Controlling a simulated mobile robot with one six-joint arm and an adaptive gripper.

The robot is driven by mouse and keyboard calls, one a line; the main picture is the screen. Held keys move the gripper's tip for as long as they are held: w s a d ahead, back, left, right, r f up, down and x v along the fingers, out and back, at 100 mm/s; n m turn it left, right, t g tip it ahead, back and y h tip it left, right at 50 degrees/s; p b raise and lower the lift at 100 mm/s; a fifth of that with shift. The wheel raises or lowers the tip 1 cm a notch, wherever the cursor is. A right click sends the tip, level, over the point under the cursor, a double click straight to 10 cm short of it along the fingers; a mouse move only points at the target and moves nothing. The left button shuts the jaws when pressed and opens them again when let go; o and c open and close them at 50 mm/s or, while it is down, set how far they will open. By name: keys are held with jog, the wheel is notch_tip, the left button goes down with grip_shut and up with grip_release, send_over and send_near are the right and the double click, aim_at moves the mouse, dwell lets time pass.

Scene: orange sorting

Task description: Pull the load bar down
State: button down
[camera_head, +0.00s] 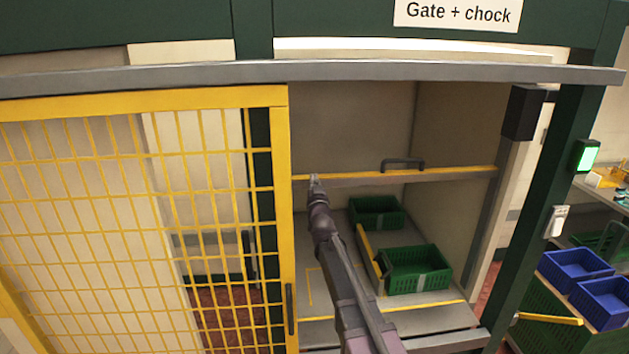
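The load bar (450,174) is a grey bar with a yellow top edge. It lies level across the upper part of the bay opening. A dark handle (403,163) stands on it, right of its middle. My arm reaches up from the bottom of the picture, and my gripper (315,180) is at its far end. The gripper overlaps the left part of the bar in the picture, well left of the handle. I cannot tell whether it touches the bar. The fingers are too small to tell whether they are open or shut.
A yellow mesh gate (135,155) covers the left side. Two green crates (376,213) (415,268) sit on the bay floor beside a yellow bar (369,256). A grey rail (330,72) crosses above. Blue bins (575,264) and a green post with a lit box (586,156) stand right.

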notch_tip(320, 180, down, 44)
jog(key=b, duration=4.3)
jog(key=shift+f, duration=0.2)
jog(key=shift+r, duration=0.2)
jog(key=s, duration=0.9)
jog(key=shift+s+d+r, duration=0.15)
jog(key=shift+s+r, duration=0.05)
